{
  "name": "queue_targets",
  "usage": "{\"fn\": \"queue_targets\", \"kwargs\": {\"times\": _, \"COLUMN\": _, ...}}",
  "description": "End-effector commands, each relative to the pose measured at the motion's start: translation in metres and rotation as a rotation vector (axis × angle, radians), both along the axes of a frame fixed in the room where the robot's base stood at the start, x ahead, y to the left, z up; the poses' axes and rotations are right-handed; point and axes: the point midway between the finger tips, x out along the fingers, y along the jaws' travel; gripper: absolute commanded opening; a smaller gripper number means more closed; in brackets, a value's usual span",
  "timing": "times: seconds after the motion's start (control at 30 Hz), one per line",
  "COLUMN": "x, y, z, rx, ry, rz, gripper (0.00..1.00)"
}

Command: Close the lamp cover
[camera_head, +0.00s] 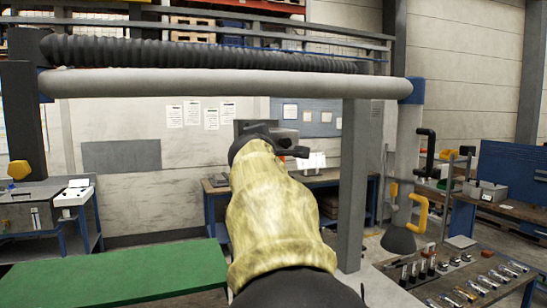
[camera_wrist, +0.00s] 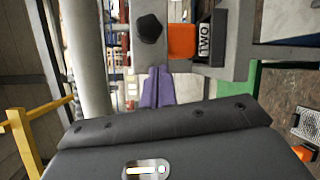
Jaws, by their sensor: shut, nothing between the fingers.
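No part can be surely made out as the lamp cover. My gripper (camera_wrist: 158,72) shows there as two purple fingers side by side, shut and empty. Its tips point toward the housing, below the knob and orange block; I cannot tell whether they touch. In the head view, a grey box (camera_head: 256,127) shows behind the dark end of my arm, which hides much of it.
A thick grey pipe (camera_head: 220,84) and black ribbed hose (camera_head: 200,52) cross overhead. A grey post (camera_head: 354,190) stands right of my arm. A green tabletop (camera_head: 110,276) lies at lower left.

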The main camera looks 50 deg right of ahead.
Motion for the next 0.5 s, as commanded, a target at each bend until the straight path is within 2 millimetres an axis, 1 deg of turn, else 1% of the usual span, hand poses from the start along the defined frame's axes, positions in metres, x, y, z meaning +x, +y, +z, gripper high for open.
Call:
{"fn": "queue_targets", "kwargs": {"times": 0.03, "x": 0.002, "y": 0.009, "z": -0.006, "rx": -0.001, "ry": -0.002, "rz": 0.008, "gripper": 0.00}}
{"fn": "queue_targets", "kwargs": {"times": 0.07, "x": -0.008, "y": 0.008, "z": 0.000, "rx": -0.001, "ry": -0.003, "rz": 0.005, "gripper": 0.00}}
{"fn": "queue_targets", "kwargs": {"times": 0.3, "x": -0.054, "y": 0.015, "z": 0.004, "rx": 0.000, "ry": -0.002, "rz": 0.011, "gripper": 0.00}}
{"fn": "queue_targets", "kwargs": {"times": 0.4, "x": -0.073, "y": 0.016, "z": 0.005, "rx": 0.001, "ry": -0.002, "rz": 0.007, "gripper": 0.00}}
{"fn": "queue_targets", "kwargs": {"times": 0.5, "x": -0.086, "y": 0.017, "z": 0.006, "rx": 0.001, "ry": 0.000, "rz": 0.006, "gripper": 0.00}}
